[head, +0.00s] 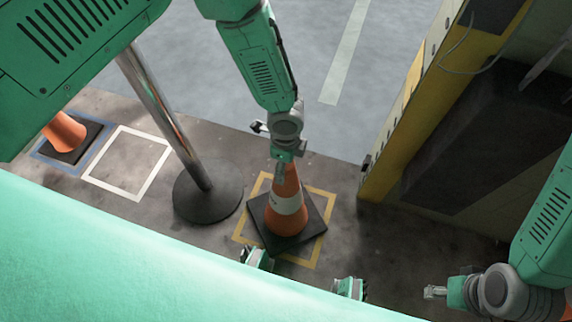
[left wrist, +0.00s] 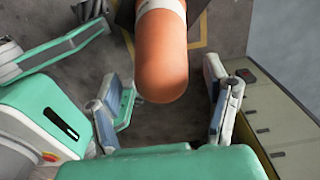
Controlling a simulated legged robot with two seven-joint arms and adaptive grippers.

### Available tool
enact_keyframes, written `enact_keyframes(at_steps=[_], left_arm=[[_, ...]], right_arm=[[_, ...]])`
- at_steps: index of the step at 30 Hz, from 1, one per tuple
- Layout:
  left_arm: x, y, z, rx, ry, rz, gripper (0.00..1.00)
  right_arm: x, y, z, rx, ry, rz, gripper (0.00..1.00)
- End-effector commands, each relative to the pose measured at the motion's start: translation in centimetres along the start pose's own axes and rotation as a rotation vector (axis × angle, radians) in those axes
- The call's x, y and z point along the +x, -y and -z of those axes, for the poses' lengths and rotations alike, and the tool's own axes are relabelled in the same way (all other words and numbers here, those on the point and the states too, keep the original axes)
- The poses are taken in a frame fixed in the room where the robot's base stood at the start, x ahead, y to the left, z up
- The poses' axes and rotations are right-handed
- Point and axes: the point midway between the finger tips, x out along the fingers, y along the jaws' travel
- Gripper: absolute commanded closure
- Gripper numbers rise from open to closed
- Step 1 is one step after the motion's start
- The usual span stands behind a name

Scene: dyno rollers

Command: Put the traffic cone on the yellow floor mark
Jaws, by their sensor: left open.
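The orange traffic cone (head: 288,212) with a white band stands upright on its dark square base inside the yellow floor mark (head: 239,231). The base is turned relative to the mark, and some of its corners reach the yellow lines. My left gripper (head: 283,165) is at the cone's tip. In the left wrist view its open fingers (left wrist: 165,108) are spread on either side of the rounded cone top (left wrist: 163,70), with gaps on both sides. My right gripper (head: 435,292) is low at the right, away from the cone; its fingers are too small to judge.
A metal post with a round black base (head: 208,200) stands left of the mark. Another orange cone (head: 64,134) stands on a blue mark at far left, beside an empty white mark (head: 128,162). A yellow-edged structure (head: 402,130) stands at right.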

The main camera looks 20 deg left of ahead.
Motion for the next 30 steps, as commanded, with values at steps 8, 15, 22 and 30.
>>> enact_keyframes(at_steps=[8,15,22,30], left_arm=[[-6.6,0.1,-0.1,0.001,0.001,0.002,0.31],[-9.4,0.1,0.0,0.000,-0.001,0.001,0.31],[-9.7,0.0,0.0,0.000,0.000,0.000,0.31],[-7.1,-8.1,-1.6,-0.353,-0.112,-0.134,0.31]], right_arm=[[-2.6,0.0,0.1,0.000,0.000,0.000,0.60],[-3.5,0.0,0.2,0.000,0.000,0.000,0.60],[-3.5,0.0,0.2,0.000,0.000,0.000,0.60],[-3.5,0.0,0.2,0.000,0.000,0.000,0.60]])
